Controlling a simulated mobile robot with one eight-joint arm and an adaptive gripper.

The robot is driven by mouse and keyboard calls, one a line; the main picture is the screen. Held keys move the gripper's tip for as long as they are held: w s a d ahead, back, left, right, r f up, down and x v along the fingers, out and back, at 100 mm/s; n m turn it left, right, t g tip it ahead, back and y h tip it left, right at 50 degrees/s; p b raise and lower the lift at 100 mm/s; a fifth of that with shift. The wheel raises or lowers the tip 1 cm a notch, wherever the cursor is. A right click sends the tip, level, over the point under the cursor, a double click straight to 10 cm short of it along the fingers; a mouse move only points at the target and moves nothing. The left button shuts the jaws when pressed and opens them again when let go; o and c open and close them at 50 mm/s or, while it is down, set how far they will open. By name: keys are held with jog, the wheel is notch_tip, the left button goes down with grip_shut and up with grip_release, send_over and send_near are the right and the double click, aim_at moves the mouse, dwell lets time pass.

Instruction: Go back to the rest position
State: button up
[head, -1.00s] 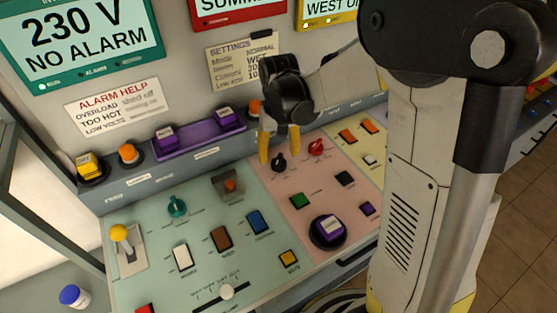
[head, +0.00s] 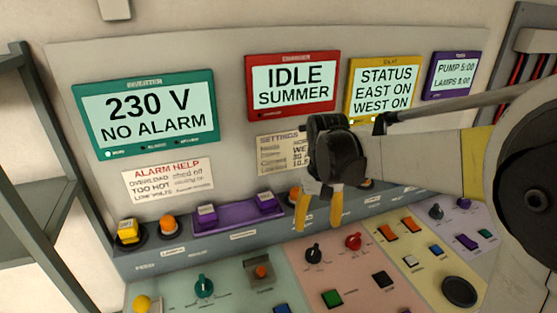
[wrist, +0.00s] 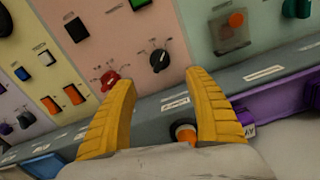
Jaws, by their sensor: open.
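My gripper (head: 320,226) hangs above the control desk, in front of the sloped back panel, with its two yellow fingers pointing down. In the wrist view its fingers (wrist: 163,110) are spread apart with nothing held between them. A black knob (wrist: 159,61) and a red knob (wrist: 110,80) on the pink panel lie beyond the fingertips. In the head view the black knob (head: 313,252) is just below the fingers and the red knob (head: 353,241) is to their right. An orange button (wrist: 186,134) shows between the fingers in the wrist view.
The teal screen (head: 147,114) reads 230 V, NO ALARM. The red screen (head: 292,85) reads IDLE, SUMMER. The yellow screen (head: 384,88) reads STATUS, EAST ON, WEST ON. A purple button holder (head: 237,216) stands left of my gripper. A grey frame (head: 60,150) stands at the far left.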

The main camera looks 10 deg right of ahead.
jog(key=s+r+t, duration=0.4)
jog(key=s+t, duration=0.3)
jog(key=s, duration=0.8)
jog(key=shift+s, duration=0.4)
dwell(0.4)
